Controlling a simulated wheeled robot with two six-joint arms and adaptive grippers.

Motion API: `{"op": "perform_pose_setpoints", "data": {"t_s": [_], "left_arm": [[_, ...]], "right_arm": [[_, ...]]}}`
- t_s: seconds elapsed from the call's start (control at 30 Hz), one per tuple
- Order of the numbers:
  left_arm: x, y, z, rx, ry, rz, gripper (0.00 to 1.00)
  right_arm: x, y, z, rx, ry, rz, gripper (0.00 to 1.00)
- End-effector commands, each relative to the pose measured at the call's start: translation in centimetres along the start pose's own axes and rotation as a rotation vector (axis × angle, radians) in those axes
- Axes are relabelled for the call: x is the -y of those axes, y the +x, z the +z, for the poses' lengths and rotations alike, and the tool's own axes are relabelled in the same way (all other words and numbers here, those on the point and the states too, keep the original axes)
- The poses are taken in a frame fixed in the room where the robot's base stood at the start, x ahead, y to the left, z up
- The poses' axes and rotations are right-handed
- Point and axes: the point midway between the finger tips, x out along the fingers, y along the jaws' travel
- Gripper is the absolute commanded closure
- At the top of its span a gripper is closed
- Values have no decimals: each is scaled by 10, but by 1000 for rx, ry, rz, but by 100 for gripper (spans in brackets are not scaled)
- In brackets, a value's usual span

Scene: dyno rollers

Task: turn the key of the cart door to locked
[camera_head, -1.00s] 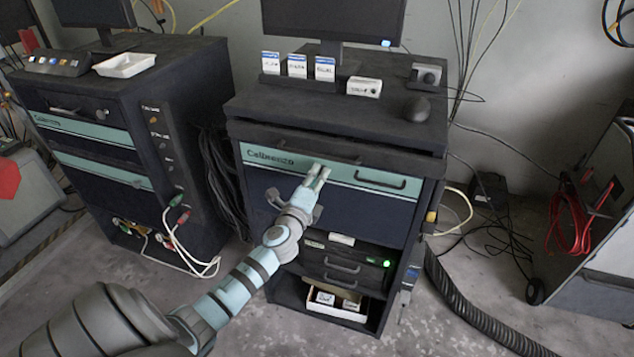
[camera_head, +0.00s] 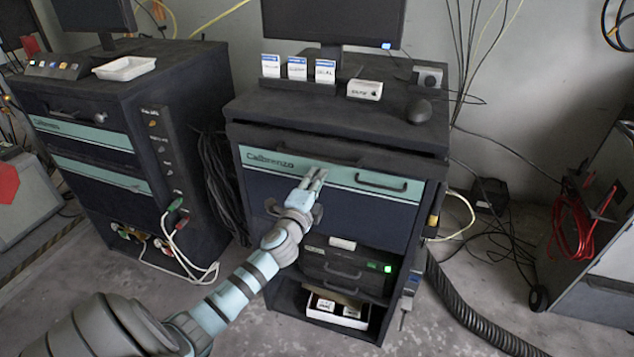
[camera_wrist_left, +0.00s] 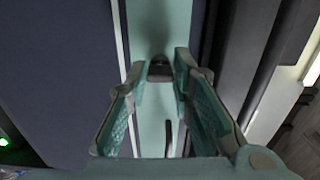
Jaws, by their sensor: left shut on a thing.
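The cart (camera_head: 372,209) stands in the middle of the head view, with a teal strip (camera_head: 275,158) lettered "Calibrenzo" across its dark front. My left gripper (camera_head: 316,174) reaches this strip from the front. In the left wrist view, a small dark key (camera_wrist_left: 160,71) stands at the teal face between the tips of my left gripper (camera_wrist_left: 160,66). The fingers are shut on it. The tips hide the key in the head view, and its turn angle is hard to tell. My right gripper is not in view.
A dark handle (camera_head: 381,184) sits on the strip to the right of my gripper. A worktop with a monitor (camera_head: 335,20), small boxes and a mouse (camera_head: 418,111) is above. A second cart (camera_head: 120,100) stands at the left. A thick black hose (camera_head: 465,322) lies on the floor at right.

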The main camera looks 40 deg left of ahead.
Motion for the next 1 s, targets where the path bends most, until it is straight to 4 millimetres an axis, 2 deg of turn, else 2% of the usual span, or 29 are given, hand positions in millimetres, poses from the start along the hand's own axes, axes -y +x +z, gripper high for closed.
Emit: {"op": "perform_pose_setpoints", "data": {"t_s": [0.07,0.1,0.2,0.23,0.5,0.6,0.67,0.9,1.0], "left_arm": [[0,0,0,0,-1,1,100],[0,0,0,0,-1,1,77],[0,0,0,0,0,0,61],[0,0,0,0,0,0,58],[0,0,0,0,1,0,58],[-1,-8,0,-1,1,0,58],[-1,-19,0,-2,2,1,58],[-2,-85,0,-3,2,4,58],[-1,-106,0,-2,1,2,58]], "right_arm": [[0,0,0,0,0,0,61],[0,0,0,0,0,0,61],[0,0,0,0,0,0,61],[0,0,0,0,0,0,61],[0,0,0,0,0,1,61],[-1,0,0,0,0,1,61],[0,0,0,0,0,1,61],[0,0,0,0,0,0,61],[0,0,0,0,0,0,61]]}}
